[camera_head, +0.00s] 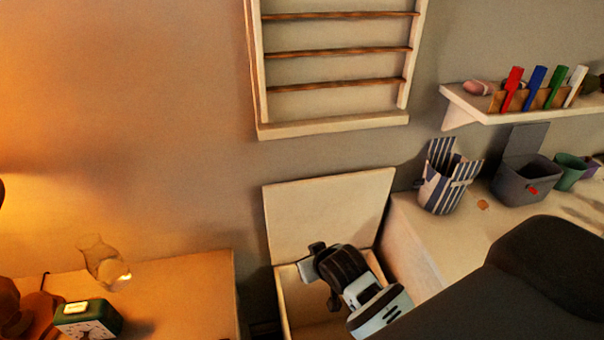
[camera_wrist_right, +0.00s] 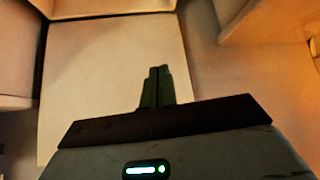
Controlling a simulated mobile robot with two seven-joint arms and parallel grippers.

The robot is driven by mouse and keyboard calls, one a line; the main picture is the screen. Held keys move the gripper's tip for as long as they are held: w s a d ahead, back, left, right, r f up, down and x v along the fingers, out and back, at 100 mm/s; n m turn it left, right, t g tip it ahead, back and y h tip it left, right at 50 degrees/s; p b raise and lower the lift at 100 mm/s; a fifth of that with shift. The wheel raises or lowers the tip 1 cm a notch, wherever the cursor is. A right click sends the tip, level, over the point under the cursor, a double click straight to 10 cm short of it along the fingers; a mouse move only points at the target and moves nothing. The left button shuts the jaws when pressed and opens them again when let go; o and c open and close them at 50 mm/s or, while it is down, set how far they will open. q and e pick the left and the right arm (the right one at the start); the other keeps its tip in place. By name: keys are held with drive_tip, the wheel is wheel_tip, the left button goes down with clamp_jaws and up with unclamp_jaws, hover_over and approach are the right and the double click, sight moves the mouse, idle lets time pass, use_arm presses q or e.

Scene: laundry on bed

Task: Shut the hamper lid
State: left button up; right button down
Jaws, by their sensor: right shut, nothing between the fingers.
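The hamper (camera_head: 284,305) is a pale box standing between two pieces of furniture against the wall. Its lid (camera_head: 330,208) is open, a flat pale panel standing up at the back of the box. My right gripper (camera_head: 314,262) is in front of the lid, over the box opening, and hides part of the inside. Its fingers also show in the right wrist view (camera_wrist_right: 156,86), shut together with nothing between them, in front of a pale panel that looks like the lid (camera_wrist_right: 100,70). I cannot tell whether they touch it. My left gripper is not in view.
A white-topped unit (camera_head: 412,235) stands right of the hamper, with a striped bag (camera_head: 440,190) and a grey bin (camera_head: 525,183). A wooden table (camera_head: 190,285) with a green clock (camera_head: 88,318) is at left. A shelf (camera_head: 470,100) and a rack (camera_head: 335,125) are on the wall.

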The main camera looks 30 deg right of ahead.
drive_tip(key=w+d+r+m+h, duration=0.15)
drive_tip(key=w+r, duration=0.35)
drive_tip(key=r, duration=0.6)
drive_tip(key=w+d+r+m+h, duration=0.15)
drive_tip(key=w+r, duration=0.35)
drive_tip(key=r, duration=0.6)
drive_tip(key=shift+y, duration=0.5)
drive_tip(key=shift+s+f+p+x, duration=0.1)
drive_tip(key=shift+s+p+x, duration=0.05)
drive_tip(key=shift+x, duration=1.55)
drive_tip(key=shift+s+f+p+x, duration=0.1)
drive_tip(key=shift+f+x, duration=0.05)
drive_tip(key=shift+x, duration=1.5)
drive_tip(key=shift+s+f+p+x, duration=0.1)
drive_tip(key=shift+s+p+x, duration=0.05)
drive_tip(key=shift+x, duration=1.55)
drive_tip(key=shift+d, duration=0.1)
